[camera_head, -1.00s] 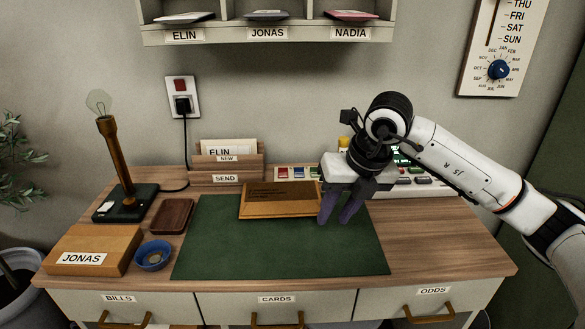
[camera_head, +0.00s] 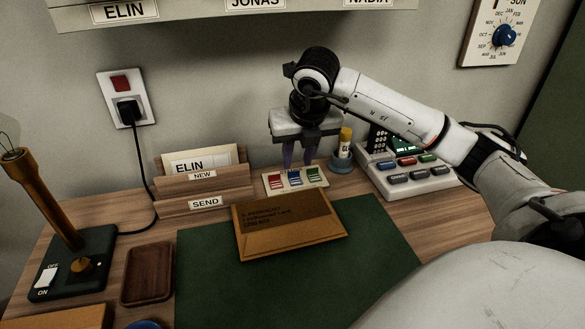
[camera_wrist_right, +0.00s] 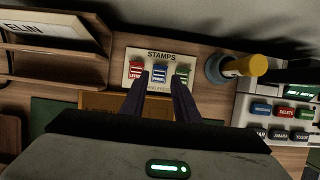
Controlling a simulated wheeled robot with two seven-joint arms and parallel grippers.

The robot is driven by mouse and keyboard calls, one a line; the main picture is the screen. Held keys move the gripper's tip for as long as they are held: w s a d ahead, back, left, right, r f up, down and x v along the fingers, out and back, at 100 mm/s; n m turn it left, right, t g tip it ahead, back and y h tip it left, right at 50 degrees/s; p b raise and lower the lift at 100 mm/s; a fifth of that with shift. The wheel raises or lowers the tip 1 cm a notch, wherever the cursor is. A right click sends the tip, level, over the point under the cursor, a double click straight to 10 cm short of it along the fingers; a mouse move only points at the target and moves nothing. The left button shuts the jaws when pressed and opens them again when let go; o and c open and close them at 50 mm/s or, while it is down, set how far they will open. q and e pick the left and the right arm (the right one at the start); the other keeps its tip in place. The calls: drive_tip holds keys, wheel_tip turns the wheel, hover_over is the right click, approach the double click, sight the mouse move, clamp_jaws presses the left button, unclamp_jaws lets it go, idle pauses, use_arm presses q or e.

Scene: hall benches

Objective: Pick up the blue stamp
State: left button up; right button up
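The blue stamp (camera_head: 295,179) sits between a red stamp (camera_head: 275,182) and a green stamp (camera_head: 314,173) on the pale STAMPS holder (camera_head: 297,189) at the back of the desk. The blue stamp also shows in the right wrist view (camera_wrist_right: 159,73). My right gripper (camera_head: 299,164) points down, just behind or over the holder in the head view. In the wrist view its two dark fingers (camera_wrist_right: 159,80) are apart and empty, with the blue stamp showing between their tips. I cannot tell the exact height above the stamp. My left gripper is not in view.
A glue stick in a round blue-grey holder (camera_head: 342,165) stands close right of the stamps, with a keyed machine (camera_head: 408,172) beyond. A brown envelope (camera_head: 290,238) lies in front on the green mat (camera_head: 220,290). A wooden letter rack (camera_head: 232,202) stands left.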

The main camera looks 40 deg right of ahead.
sight(293, 176)
drive_tip(key=x, duration=0.5)
drive_tip(key=shift+w+d+f, duration=0.2)
drive_tip(key=shift+w, duration=0.1)
drive_tip(key=c, duration=0.7)
clamp_jaws()
